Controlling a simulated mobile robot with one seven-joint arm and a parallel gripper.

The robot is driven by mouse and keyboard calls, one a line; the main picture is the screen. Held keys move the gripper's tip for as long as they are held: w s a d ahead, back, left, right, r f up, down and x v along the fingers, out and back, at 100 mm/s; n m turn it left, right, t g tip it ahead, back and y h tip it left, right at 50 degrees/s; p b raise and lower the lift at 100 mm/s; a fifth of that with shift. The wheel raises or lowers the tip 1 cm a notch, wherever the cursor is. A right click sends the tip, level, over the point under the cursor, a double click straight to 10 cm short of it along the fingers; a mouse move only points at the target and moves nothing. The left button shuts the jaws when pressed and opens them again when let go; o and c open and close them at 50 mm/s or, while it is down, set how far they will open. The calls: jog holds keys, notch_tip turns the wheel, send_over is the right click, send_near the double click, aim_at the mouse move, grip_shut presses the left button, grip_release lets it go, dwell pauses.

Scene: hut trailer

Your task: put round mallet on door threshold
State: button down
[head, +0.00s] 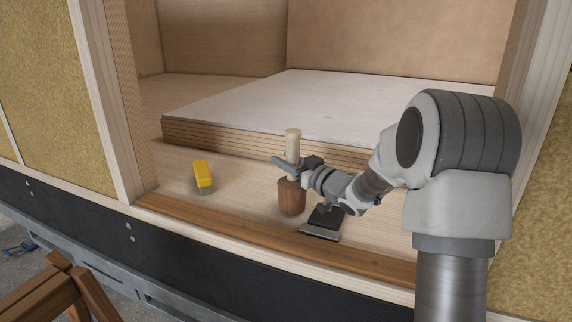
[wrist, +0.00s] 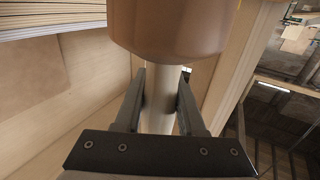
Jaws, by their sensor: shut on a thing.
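The round mallet (head: 291,197) is upright, with its brown wooden head down and its pale handle up. My gripper (head: 291,170) is shut on the handle just above the head. In the wrist view the mallet's head (wrist: 172,32) fills the top, and the handle runs between the two fingers of my gripper (wrist: 160,95). The door threshold (head: 235,230) is a brown wooden strip along the front edge of the doorway. In the head view the mallet's head shows just behind this strip, over the pale floor. I cannot tell whether it touches the floor.
A yellow block-like tool (head: 202,174) lies on the pale floor to the left. A dark flat tool with a metal edge (head: 322,223) lies by the threshold, right of the mallet. A stack of boards (head: 300,104) stands behind. Door posts flank the opening.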

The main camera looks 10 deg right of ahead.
jog(key=shift+f, duration=0.1)
jog(key=c, duration=0.5)
grip_release()
jog(key=shift+r, duration=0.2)
jog(key=p+v, duration=0.1)
jog(key=v, duration=1.1)
jog(key=shift+f, duration=0.1)
